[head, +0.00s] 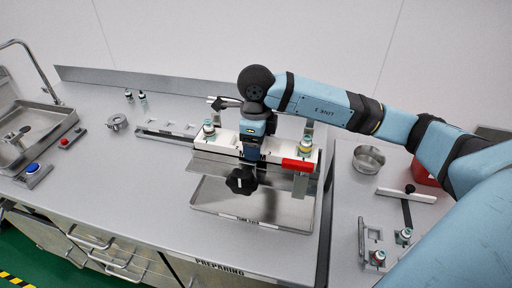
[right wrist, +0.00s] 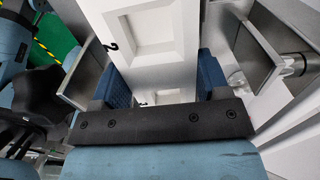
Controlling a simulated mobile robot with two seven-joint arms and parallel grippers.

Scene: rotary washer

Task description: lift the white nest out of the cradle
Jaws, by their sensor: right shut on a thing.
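The white nest (head: 228,142) is a long white bar lying across the grey metal cradle (head: 218,166) in the middle of the bench. It carries a vial at its left end and another near its right end. My right gripper (head: 251,151) comes down from above and is shut on the middle of the nest, hiding part of it. In the right wrist view, the blue fingertips (right wrist: 163,85) sit on both sides of the white nest (right wrist: 150,35), which shows a recess and the number 2. Whether the nest is clear of the cradle, I cannot tell. My left gripper is not in view.
A red block (head: 297,164) is at the right front of the cradle, with a black star knob (head: 241,181) in front. A metal tray (head: 225,205) lies below. A steel bowl (head: 368,159) stands right.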

